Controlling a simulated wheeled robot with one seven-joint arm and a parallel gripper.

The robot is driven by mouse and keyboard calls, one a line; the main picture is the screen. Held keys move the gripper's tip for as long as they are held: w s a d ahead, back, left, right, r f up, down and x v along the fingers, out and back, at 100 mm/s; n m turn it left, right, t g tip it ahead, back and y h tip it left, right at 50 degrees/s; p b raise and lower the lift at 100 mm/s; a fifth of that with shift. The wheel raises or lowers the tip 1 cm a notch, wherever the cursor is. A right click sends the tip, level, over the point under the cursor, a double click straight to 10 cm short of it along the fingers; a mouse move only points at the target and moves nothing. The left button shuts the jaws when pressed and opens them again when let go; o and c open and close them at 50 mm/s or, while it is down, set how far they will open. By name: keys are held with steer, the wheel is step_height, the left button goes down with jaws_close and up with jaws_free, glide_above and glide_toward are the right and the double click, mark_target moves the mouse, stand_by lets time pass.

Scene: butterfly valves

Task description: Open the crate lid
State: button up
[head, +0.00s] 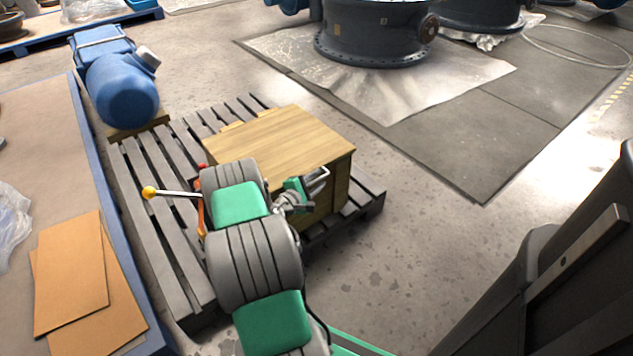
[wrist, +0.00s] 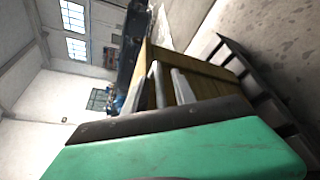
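The wooden crate (head: 334,197) stands on a grey slatted pallet. Its flat light-wood lid (head: 280,138) lies level on top and looks closed. My arm reaches up from the bottom and hides the crate's near left part. My gripper (head: 324,173) is at the crate's near right side, just below the lid's edge. In the wrist view, two pale fingers of my gripper (wrist: 166,70) stand apart with a gap between them. The crate's wooden side (wrist: 205,86) is close beyond them. I cannot tell whether the fingers touch it.
The grey pallet (head: 174,262) extends left and right of the crate. A lever with a yellow knob (head: 148,193) sticks out left of my arm. A blue motor-like unit (head: 122,90) stands behind left. A bench with cardboard (head: 72,272) is at left.

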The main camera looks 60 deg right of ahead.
steer(key=shift+c, duration=0.4)
jaws_close()
stand_by(0.9)
